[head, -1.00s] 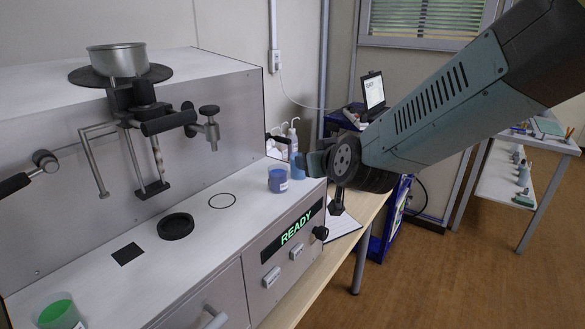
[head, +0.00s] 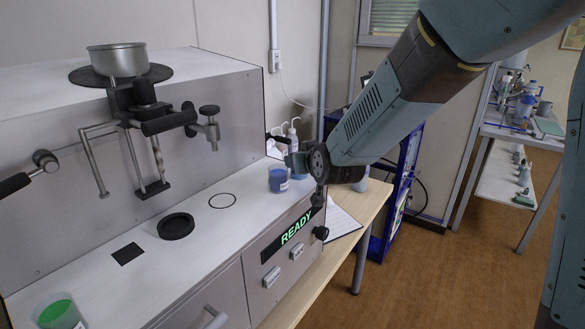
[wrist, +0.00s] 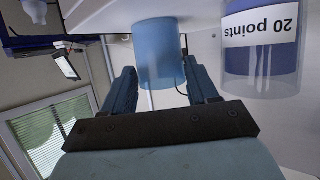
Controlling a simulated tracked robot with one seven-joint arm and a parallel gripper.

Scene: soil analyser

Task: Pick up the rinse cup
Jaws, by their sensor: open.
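A plain blue cup, which I take for the rinse cup (wrist: 160,58), shows between the two fingers of my gripper (wrist: 161,75) in the wrist view, where the picture is upside down. Clear space shows between the cup and each finger; I cannot tell how deep it sits between them. In the head view my gripper (head: 296,163) is at the right end of the analyser's white deck and mostly hides this cup. My gripper is open.
A clear cup with blue contents and a "20 points" label (wrist: 262,55) stands close beside; it also shows in the head view (head: 278,179). White bottles (head: 292,137) stand behind. A black ring (head: 176,226) and a green cup (head: 58,312) are on the deck further left.

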